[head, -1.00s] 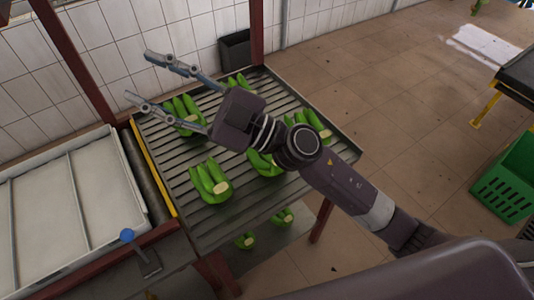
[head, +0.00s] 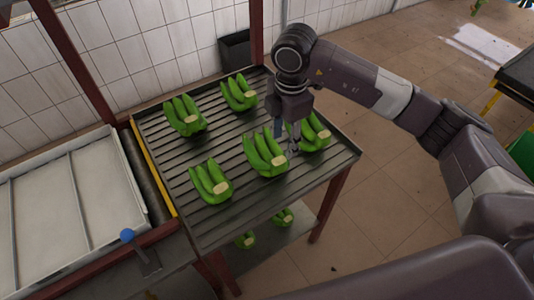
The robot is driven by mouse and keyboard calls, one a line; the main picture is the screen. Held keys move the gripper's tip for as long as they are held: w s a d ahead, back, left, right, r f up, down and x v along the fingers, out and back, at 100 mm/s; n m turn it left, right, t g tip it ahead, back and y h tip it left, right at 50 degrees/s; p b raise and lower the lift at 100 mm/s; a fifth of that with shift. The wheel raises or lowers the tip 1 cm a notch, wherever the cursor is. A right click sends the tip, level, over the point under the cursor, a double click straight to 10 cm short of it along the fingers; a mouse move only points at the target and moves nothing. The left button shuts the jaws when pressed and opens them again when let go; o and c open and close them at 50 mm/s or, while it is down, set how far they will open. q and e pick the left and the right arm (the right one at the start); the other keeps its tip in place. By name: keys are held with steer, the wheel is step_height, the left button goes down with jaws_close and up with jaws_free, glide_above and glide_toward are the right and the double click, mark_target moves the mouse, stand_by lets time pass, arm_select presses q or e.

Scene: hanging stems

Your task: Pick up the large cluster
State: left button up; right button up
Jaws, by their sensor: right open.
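Several green banana clusters lie on the slatted table: one at the back left (head: 184,115), one at the back (head: 239,93), one at the front left (head: 211,182), one in the front middle (head: 263,155) and one at the right (head: 314,133). The front middle cluster looks largest, though sizes are close. My right gripper (head: 288,142) is open and points down, its fingers at the gap between the front middle and right clusters. It partly hides the right cluster. Whether it touches either cluster I cannot tell. My left gripper is not in view.
The slatted table (head: 200,232) has a shelf below with smaller clusters (head: 283,217). A white-lined tray (head: 50,215) and a blue-knobbed lever (head: 128,236) stand at left. Red posts (head: 257,35) rise at the back, near a dark bin (head: 235,48).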

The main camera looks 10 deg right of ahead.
mark_target(280, 160)
steer(key=f+p, duration=0.1)
steer(key=f, duration=0.1)
steer(key=f+p, duration=0.1)
steer(key=f, duration=0.1)
steer(key=f+p, duration=0.1)
steer(key=f, duration=0.1)
steer(key=shift+s+a+f, duration=0.1)
steer(key=shift+s+a, duration=0.2)
steer(key=shift+a, duration=0.1)
steer(key=shift+f, duration=0.55)
jaws_close()
steer(key=shift+w+a+r, duration=0.1)
steer(key=shift+w+r, duration=0.05)
